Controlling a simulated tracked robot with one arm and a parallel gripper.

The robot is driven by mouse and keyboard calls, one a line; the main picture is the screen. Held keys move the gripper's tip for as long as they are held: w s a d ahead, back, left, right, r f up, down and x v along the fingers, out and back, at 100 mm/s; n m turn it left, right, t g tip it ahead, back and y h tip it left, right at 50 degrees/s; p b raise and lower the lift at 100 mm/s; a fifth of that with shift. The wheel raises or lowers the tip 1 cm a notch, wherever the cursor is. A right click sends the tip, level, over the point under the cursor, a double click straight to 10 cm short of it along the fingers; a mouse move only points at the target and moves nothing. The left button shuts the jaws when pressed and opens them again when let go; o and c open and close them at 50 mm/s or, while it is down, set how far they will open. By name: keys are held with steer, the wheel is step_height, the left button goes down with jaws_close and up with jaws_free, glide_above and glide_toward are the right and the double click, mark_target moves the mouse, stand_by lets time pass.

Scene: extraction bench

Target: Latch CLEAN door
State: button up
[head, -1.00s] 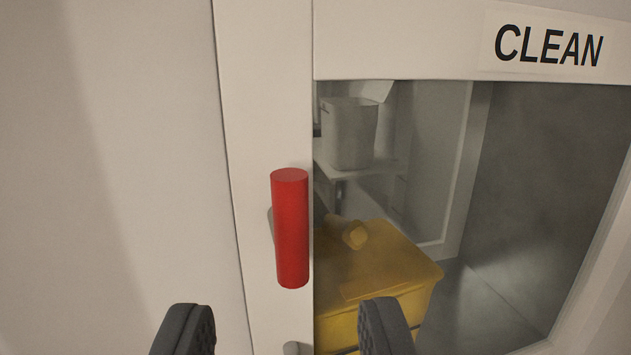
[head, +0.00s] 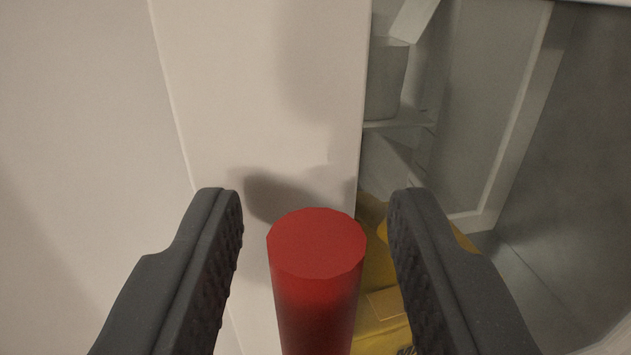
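The red cylindrical handle (head: 316,275) stands upright on the pale frame of the door (head: 270,110), close to the camera. Its lower end is out of view. My gripper (head: 315,215) is open, with one dark finger on each side of the handle. A gap shows between each finger and the handle in the picture. The CLEAN label is out of view now. I cannot tell from this view whether the door is latched.
Through the door's glass I see a grey container (head: 385,80) on a shelf and a yellow case (head: 380,300) lower down, partly hidden by the handle and right finger. A plain pale wall (head: 80,130) fills the left side.

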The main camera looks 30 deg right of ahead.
steer(key=shift+w+d+f, duration=0.1)
steer(key=shift+w+d, duration=0.05)
steer(key=shift+w, duration=0.1)
